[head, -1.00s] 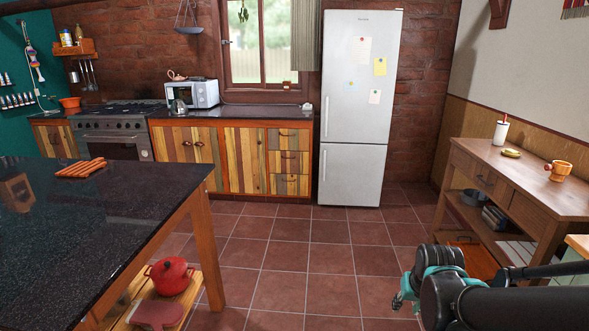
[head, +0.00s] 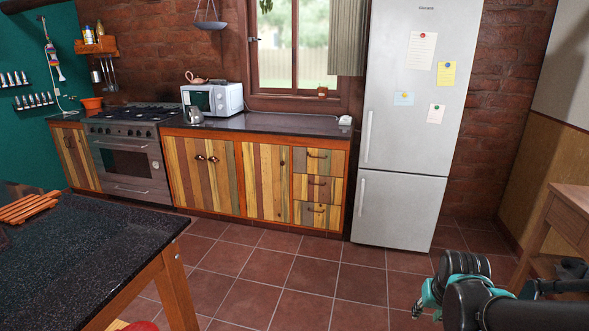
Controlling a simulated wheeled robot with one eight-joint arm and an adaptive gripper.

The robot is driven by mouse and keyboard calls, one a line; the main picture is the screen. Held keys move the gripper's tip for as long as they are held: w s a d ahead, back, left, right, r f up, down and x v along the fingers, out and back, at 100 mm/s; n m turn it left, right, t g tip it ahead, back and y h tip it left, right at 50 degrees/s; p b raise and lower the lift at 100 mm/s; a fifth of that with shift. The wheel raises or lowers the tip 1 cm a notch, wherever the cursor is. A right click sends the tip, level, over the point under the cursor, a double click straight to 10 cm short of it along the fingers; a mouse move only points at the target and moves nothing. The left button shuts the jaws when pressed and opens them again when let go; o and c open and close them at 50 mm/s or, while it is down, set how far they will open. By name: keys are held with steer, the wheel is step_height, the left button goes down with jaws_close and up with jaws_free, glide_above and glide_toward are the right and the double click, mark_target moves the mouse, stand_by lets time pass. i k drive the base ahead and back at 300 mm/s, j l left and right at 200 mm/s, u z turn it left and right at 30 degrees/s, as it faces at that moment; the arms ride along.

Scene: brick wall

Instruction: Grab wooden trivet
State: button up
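The wooden trivet (head: 28,207), an orange-brown slatted piece, lies flat on the dark speckled tabletop (head: 100,245) at the left of the head view. Its left end is close to the picture's left edge. My gripper (head: 418,308) shows small at the lower right, teal and black, well apart from the trivet and out over the floor side. Its fingers are too small and turned away to tell whether they are open or shut. I see nothing held in it.
The tiled floor (head: 290,280) is clear between the table and the fridge (head: 410,130). Cabinets (head: 265,180) and a stove (head: 130,160) line the back wall. A wooden side table (head: 568,215) stands at the right edge, near my arm.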

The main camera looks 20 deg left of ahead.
mark_target(16, 212)
steer(key=i+u, duration=0.2)
steer(key=i, duration=0.3)
steer(key=i+u, duration=0.15)
steer(key=i, duration=0.3)
steer(key=i+l+u, duration=0.2)
steer(key=i, duration=0.3)
steer(key=i+l+u, duration=0.15)
steer(key=i, duration=0.3)
steer(key=i+j+u, duration=0.25)
steer(key=i+u, duration=1.15)
steer(key=i+l+u, duration=0.25)
steer(key=u, duration=0.25)
steer(key=i+l, duration=0.05)
steer(key=i, duration=0.05)
